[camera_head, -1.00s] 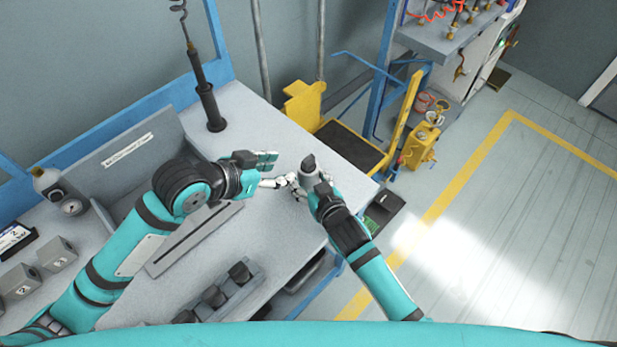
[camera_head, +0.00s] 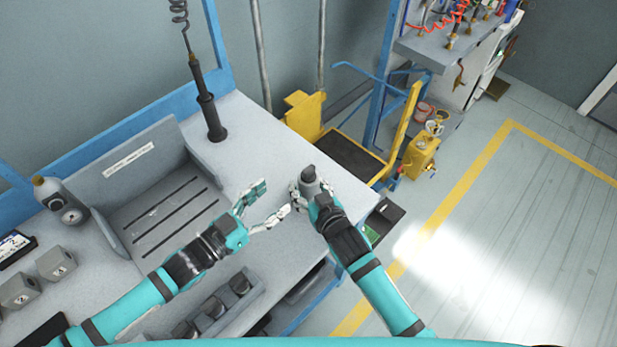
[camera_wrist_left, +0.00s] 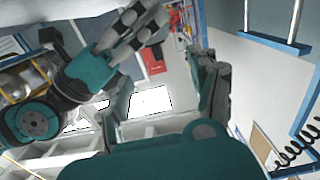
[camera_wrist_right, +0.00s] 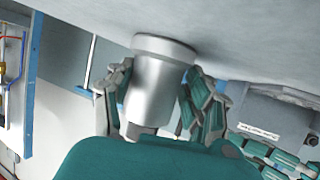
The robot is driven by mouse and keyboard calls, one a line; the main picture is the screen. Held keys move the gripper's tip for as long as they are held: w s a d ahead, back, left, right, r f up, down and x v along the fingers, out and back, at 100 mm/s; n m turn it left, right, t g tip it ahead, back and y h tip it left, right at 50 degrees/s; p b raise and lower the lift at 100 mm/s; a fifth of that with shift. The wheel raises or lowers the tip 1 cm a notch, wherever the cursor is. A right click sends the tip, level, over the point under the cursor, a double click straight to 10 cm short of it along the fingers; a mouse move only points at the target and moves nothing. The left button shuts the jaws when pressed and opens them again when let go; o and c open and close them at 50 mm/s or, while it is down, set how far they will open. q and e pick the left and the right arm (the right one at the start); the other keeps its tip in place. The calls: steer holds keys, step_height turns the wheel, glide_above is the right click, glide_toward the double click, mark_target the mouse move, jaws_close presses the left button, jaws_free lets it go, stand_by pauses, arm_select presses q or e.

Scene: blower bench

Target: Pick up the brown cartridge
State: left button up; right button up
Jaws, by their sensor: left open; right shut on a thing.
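My right gripper (camera_head: 311,191) is shut on a grey cylindrical cartridge (camera_head: 310,175) with a dark tip, near the bench's far right corner. In the right wrist view, the fingers (camera_wrist_right: 158,100) flank its silver body (camera_wrist_right: 160,72); its wide end is at or very near the bench surface. I cannot make out brown on it.
A slotted grey fixture (camera_head: 165,215) sits mid-bench, with grey numbered blocks (camera_head: 57,262) at left and a dark-topped block rack (camera_head: 215,308) in front. A black post tool (camera_head: 208,110) stands at the back. A yellow cart (camera_head: 352,155) adjoins the bench's right side.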

mark_target(304, 176)
arm_select(q)
steer(key=x, duration=1.1)
steer(key=shift+w+d+r, duration=0.1)
steer(key=shift+d+r, duration=0.05)
steer(key=shift+d, duration=0.3)
jaws_close()
